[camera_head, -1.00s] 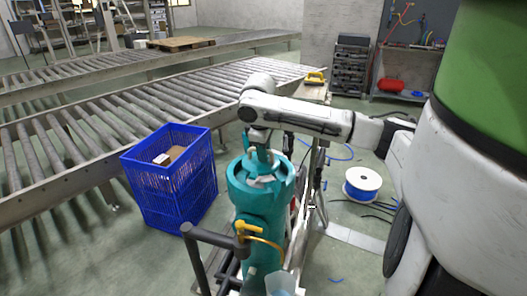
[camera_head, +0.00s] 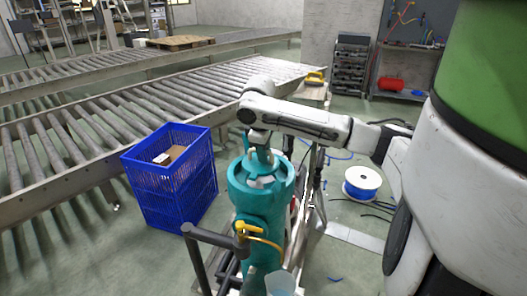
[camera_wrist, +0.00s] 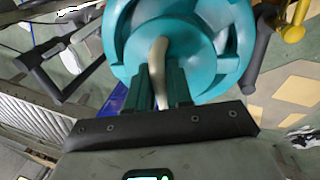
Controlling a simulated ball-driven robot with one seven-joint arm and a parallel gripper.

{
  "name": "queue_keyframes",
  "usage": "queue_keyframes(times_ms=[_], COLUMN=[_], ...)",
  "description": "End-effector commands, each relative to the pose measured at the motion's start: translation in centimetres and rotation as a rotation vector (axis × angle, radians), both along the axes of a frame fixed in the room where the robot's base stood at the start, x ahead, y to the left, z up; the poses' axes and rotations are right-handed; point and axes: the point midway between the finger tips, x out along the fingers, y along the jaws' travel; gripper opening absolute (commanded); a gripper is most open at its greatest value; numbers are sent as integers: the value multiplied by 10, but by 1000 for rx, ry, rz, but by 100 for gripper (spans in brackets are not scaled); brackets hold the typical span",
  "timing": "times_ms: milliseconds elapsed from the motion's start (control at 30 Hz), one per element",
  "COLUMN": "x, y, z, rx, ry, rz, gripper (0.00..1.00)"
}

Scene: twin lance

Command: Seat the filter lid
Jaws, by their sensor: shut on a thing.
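The teal filter housing (camera_head: 260,208) stands upright in the middle of the head view, with a yellow-handled valve on its front. My gripper (camera_head: 262,158) points down at its top. In the wrist view the two dark green fingers of my gripper (camera_wrist: 160,72) are shut on the pale curved handle (camera_wrist: 158,52) of the teal round filter lid (camera_wrist: 195,55). The lid lies within or just over the housing's notched rim (camera_wrist: 238,30). My gripper partly hides the lid in the head view, and I cannot tell whether it sits fully down.
A blue crate (camera_head: 170,180) with small boxes stands left of the housing. A roller conveyor (camera_head: 90,125) runs behind it. A grey pipe rail (camera_head: 205,238) is in front. A blue cable reel (camera_head: 362,183) and loose cables lie on the floor to the right.

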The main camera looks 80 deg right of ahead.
Motion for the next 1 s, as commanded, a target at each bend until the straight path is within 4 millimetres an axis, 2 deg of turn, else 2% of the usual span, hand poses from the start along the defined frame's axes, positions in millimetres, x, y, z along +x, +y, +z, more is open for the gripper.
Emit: queue_keyframes(times_ms=[367,1000], x=[0,0], y=[0,0], z=[0,-14], rx=[-1,-1], ry=[0,0], rz=[0,0], gripper=[0,0])
